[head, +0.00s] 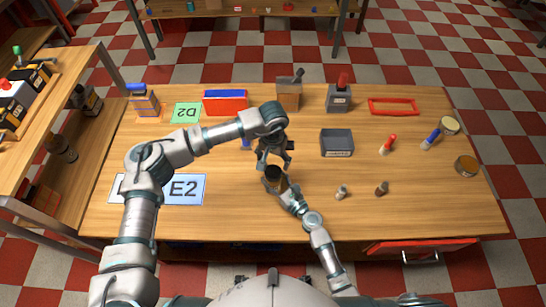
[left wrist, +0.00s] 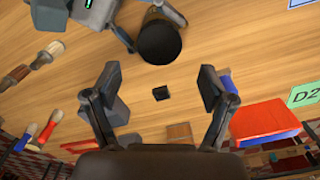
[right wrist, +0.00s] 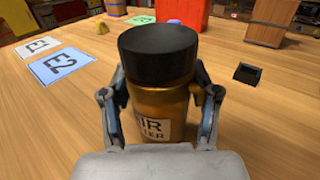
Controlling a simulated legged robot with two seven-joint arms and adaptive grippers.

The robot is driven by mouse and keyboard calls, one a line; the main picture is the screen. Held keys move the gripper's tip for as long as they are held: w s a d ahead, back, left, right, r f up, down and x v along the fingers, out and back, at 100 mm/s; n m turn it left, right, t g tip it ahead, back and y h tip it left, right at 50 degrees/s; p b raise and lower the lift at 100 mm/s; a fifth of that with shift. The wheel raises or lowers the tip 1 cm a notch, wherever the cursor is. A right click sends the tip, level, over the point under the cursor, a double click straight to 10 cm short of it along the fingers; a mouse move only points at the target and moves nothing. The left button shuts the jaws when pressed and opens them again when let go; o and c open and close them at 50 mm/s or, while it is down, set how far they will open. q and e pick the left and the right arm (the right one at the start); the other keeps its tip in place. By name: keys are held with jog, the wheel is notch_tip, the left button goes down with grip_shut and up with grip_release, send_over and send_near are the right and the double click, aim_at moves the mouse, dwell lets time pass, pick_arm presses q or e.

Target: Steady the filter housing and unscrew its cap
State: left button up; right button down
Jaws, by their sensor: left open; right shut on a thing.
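The filter housing (right wrist: 160,100) is an amber jar with a partly readable "AIR ...TER" label. It stands upright on the table, with its black cap (right wrist: 160,53) on top. My right gripper (right wrist: 158,97) is shut on the housing's body below the cap, one finger on each side. In the head view the cap (head: 273,172) is near the table's middle. My left gripper (head: 273,156) is open and empty, just beyond the cap and above the table. In the left wrist view the cap (left wrist: 160,42) lies outside the open fingers (left wrist: 158,80), apart from them.
A small black block (left wrist: 161,93) lies on the table near the housing. A red box (head: 225,104) is at the back. The E2 card (head: 185,188) lies left.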

aim_at(273, 171)
pick_arm(q)
notch_tip(273, 171, down, 7)
jog(key=shift+r, duration=0.1)
dwell(0.3)
